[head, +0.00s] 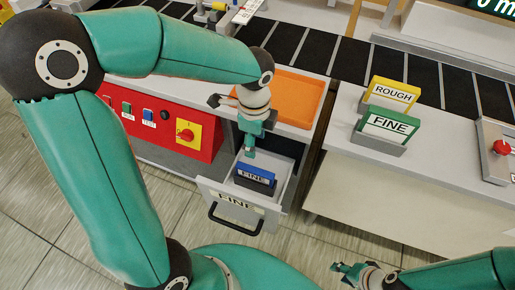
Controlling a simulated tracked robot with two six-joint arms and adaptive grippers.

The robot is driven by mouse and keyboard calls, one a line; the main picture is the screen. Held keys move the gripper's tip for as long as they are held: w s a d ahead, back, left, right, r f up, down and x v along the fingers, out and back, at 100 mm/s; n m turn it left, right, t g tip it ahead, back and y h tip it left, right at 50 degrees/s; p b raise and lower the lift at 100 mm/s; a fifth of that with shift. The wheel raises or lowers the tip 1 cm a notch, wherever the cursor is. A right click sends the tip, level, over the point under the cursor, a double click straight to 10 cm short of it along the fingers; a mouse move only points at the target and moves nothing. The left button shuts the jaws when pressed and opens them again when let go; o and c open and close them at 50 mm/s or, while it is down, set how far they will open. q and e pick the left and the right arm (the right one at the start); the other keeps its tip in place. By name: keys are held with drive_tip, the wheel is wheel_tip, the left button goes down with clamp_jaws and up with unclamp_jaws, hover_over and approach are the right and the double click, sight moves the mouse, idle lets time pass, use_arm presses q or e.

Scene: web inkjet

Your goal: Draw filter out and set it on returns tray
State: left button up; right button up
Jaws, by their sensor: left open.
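A blue block labelled FINE (256,176), seemingly the filter, stands in the pulled-out drawer (217,192), whose front also reads FINE. My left gripper (250,152) points down just above the block's top edge, open, with nothing seen between its fingers. Whether its fingertips touch the block is not clear. An orange tray (305,98), which may be the returns tray, lies empty on the cabinet top behind the drawer. My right gripper (347,272) is low at the bottom edge, away from the drawer; its finger opening is too small to tell.
A yellow ROUGH block (391,93) and a green FINE block (389,125) stand in grey holders on the right counter (348,122). A red control panel (150,118) is left of the drawer. A dark conveyor (345,60) runs behind. A red button (502,147) is at far right.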

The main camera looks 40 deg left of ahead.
sight(255, 170)
use_arm(q)
wheel_tip(255, 170, down, 17)
drive_tip(key=b, duration=0.3)
idle(0.3)
drive_tip(key=shift+r, duration=0.1)
clamp_jaws()
